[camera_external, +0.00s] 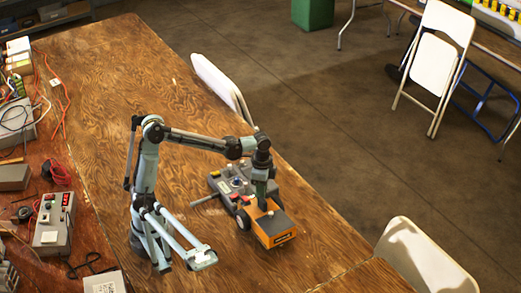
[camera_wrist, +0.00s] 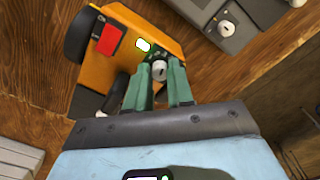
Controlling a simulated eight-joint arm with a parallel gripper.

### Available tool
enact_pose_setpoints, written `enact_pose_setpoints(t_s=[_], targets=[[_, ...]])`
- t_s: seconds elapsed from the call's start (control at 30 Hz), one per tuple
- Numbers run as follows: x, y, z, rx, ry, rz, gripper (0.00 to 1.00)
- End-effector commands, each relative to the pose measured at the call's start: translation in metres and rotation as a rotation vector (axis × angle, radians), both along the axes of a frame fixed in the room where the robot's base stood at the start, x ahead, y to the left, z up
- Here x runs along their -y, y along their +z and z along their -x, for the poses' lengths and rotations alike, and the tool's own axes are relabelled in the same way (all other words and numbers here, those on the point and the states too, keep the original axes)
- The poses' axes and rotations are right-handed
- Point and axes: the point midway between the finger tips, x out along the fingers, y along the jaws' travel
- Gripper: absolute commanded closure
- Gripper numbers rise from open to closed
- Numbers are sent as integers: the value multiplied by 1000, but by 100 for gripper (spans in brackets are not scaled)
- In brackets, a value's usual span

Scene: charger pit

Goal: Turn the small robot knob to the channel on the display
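The small robot (camera_external: 283,238) has an orange body with dark wheels and stands on the wooden table. In the wrist view the orange body (camera_wrist: 178,38) shows a small lit display (camera_wrist: 144,44), too small to read, and a light grey knob (camera_wrist: 160,71). My gripper (camera_external: 262,207) points down over the orange body. In the wrist view its two green fingers (camera_wrist: 159,74) are a little apart, one on each side of the knob. I cannot tell whether they touch it. The knob is hidden in the external view.
A grey device with knobs (camera_external: 232,184) is beside the orange body, with a rod sticking out to the left. A grey box with a red display (camera_external: 52,222) and cables lie at the table's left. White chairs (camera_external: 425,258) stand along its right edge. The far tabletop is clear.

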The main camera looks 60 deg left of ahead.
Motion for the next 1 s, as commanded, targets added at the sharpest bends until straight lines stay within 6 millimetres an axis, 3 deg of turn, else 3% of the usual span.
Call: enact_pose_setpoints(t_s=[0.03, 0.13, 0.57, 1.0], targets=[[0, 0, 0, 0, 0, 0, 70], [0, 0, 0, 0, 1, 0, 56], [0, 8, 0, -1, 1, 1, 56], [0, 78, 0, -1, 1, 1, 56]])
